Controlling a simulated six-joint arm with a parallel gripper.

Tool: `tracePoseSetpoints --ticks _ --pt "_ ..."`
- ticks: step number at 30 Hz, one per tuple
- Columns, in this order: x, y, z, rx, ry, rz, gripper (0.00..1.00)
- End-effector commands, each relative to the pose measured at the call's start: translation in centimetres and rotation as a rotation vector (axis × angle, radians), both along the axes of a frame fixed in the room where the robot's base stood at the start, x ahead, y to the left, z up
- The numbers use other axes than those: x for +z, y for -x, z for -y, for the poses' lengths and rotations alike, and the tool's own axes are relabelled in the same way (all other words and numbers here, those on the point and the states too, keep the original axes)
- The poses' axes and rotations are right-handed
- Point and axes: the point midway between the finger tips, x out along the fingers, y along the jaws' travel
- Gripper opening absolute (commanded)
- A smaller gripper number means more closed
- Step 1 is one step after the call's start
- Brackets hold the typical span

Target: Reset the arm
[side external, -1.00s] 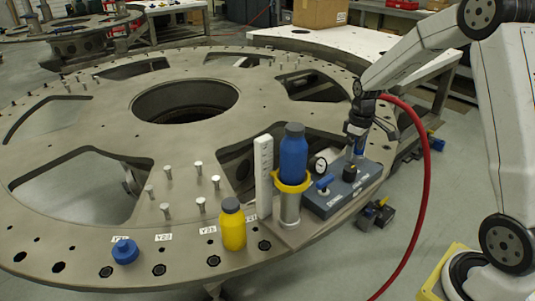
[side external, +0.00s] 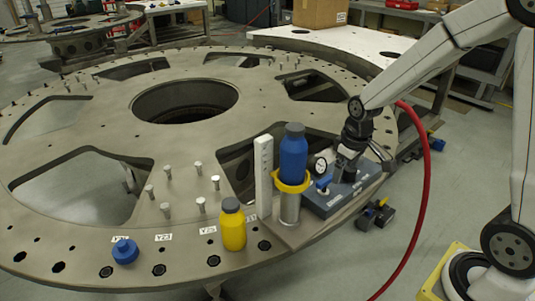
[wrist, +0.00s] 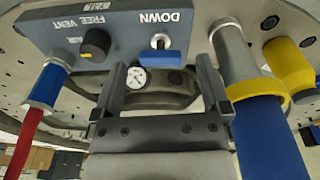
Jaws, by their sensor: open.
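My gripper (side external: 341,171) is open at the grey control box (side external: 357,190) on the turret plate (side external: 60,150). It also shows in the wrist view (wrist: 162,75), with nothing held between its fingers. Beyond the fingertips, the box carries a blue-handled toggle (wrist: 160,52) by the word DOWN. A black knob (wrist: 96,43) by FREE VENT and a round gauge (wrist: 136,77) also show. In the side view the gripper partly covers the box top, and I cannot tell whether it touches.
A blue bottle (side external: 293,155) stands in a yellow ring on a metal post, beside a white upright block (side external: 264,175). A yellow bottle (side external: 232,225) and a blue cap (side external: 125,251) sit on the plate. A red hose (side external: 424,200) loops at the right.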

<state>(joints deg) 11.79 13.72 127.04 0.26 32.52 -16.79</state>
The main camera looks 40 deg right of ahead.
Motion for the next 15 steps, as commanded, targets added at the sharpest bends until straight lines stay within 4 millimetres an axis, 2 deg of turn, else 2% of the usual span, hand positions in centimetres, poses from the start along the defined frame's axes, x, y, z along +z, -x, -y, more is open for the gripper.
tracePoseSetpoints --ticks 1,6,11,15 --pt "0.1 1.0 -1.4 -0.004 -0.001 0.016 0.96" --pt "0.0 4.2 -4.8 -0.04 -0.014 0.069 0.96" --pt "-0.3 6.4 -6.7 -0.066 -0.027 0.102 0.96" --pt "-0.4 7.3 -7.3 -0.077 -0.035 0.116 0.96"
